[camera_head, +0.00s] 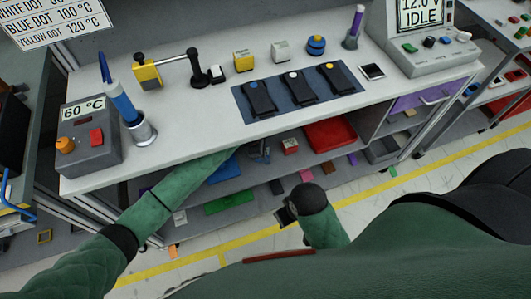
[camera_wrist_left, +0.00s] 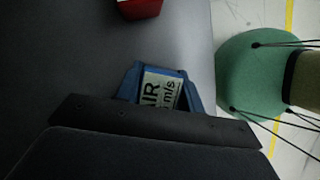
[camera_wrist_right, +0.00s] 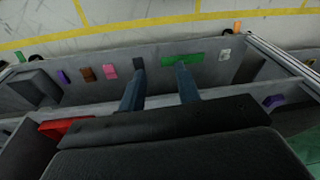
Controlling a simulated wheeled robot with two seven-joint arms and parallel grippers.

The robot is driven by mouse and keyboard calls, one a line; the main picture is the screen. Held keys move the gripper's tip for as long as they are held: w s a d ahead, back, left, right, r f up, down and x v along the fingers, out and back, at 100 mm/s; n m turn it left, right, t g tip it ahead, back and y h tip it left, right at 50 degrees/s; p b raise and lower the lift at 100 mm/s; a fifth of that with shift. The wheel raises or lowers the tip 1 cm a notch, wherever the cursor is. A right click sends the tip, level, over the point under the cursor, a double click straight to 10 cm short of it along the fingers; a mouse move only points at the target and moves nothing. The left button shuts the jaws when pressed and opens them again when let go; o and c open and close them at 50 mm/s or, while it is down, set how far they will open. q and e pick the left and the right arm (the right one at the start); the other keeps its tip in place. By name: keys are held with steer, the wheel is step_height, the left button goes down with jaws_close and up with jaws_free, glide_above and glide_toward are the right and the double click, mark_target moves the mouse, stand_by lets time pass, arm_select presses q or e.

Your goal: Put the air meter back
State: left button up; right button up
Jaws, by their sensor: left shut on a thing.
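The air meter (camera_wrist_left: 160,90) shows in the left wrist view as a small block with a pale label reading "AIR" and "m/s". My left gripper (camera_wrist_left: 163,88) is shut on it, with a blue finger on each side. In the head view my left gripper (camera_head: 260,152) reaches under the worktop, at the upper shelf. The air meter cannot be made out clearly there. My right gripper (camera_head: 285,213) hangs in front of the shelves, and in the right wrist view its two fingers (camera_wrist_right: 160,88) stand apart with nothing between them.
A red box with a white label (camera_head: 290,146) and a red tray (camera_head: 330,134) are on the upper shelf, right of my left gripper; a blue tray (camera_head: 223,170) is left of it. The worktop (camera_head: 200,128) above holds several devices. Small coloured blocks, including a green one (camera_head: 228,203), lie lower.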

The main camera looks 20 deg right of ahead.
arm_select(q)
steer(key=o, duration=0.9)
steer(key=shift+o, duration=0.8)
arm_select(e)
steer(key=shift+s+a+f, duration=0.1)
steer(key=shift+s+f, duration=0.35)
steer(key=shift+f, duration=0.1)
